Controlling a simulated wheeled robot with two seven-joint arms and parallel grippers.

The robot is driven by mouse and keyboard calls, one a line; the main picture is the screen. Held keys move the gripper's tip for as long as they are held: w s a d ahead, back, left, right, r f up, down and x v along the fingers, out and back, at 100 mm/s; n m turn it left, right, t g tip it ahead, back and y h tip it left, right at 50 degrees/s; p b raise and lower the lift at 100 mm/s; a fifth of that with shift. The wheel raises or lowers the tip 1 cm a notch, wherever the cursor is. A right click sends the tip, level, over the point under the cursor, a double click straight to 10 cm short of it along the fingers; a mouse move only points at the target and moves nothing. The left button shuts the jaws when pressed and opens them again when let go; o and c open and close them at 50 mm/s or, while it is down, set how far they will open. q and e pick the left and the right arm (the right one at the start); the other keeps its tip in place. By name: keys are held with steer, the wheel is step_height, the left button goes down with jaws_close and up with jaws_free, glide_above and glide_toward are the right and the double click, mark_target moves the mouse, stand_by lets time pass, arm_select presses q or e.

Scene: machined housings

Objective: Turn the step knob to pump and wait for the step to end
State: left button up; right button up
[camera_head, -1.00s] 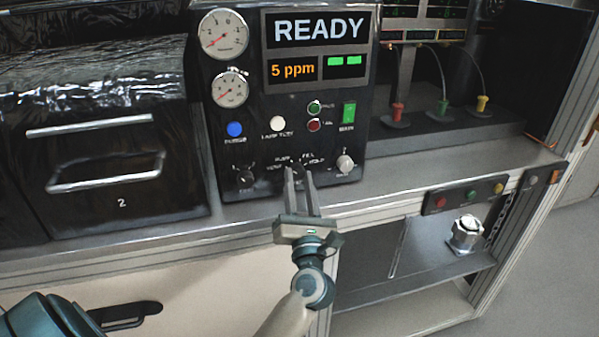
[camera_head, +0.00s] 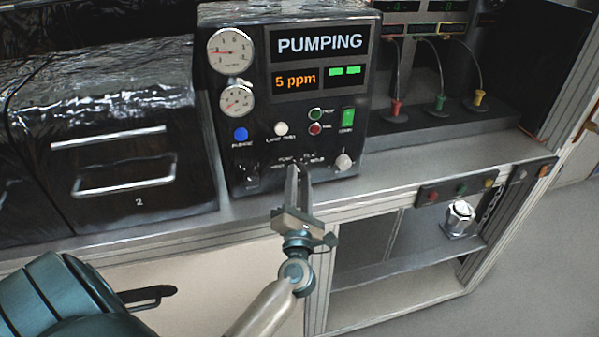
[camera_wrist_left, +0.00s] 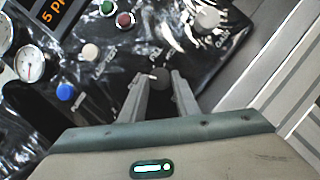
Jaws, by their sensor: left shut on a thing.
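The black control panel (camera_head: 375,90) stands on the bench, and its display (camera_head: 320,43) reads "PUMPING" with "5 ppm" below. The dark step knob (camera_wrist_left: 159,76) is between the fingertips of my left gripper (camera_wrist_left: 157,84) in the left wrist view. In the head view my left gripper (camera_head: 298,170) reaches up to the panel's lower middle and is shut on the knob, mostly hiding it. Labels around the knob are partly covered; I cannot read exactly where its pointer stands. My right gripper is not in view.
Another dark knob (camera_head: 251,172) is left of the step knob and a pale knob (camera_head: 343,162) is right. Two gauges are at upper left.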

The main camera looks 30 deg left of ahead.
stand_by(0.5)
arm_select(q)
steer(key=o, duration=1)
steer(key=shift+o, duration=0.2)
steer(key=shift+s+d+f, duration=0.3)
steer(key=shift+s, duration=0.15)
steer(key=b+v, duration=0.6)
steer(key=v, duration=1)
steer(key=shift+s+b, duration=0.15)
steer(key=shift+b, duration=0.2)
steer(key=shift+r, duration=0.15)
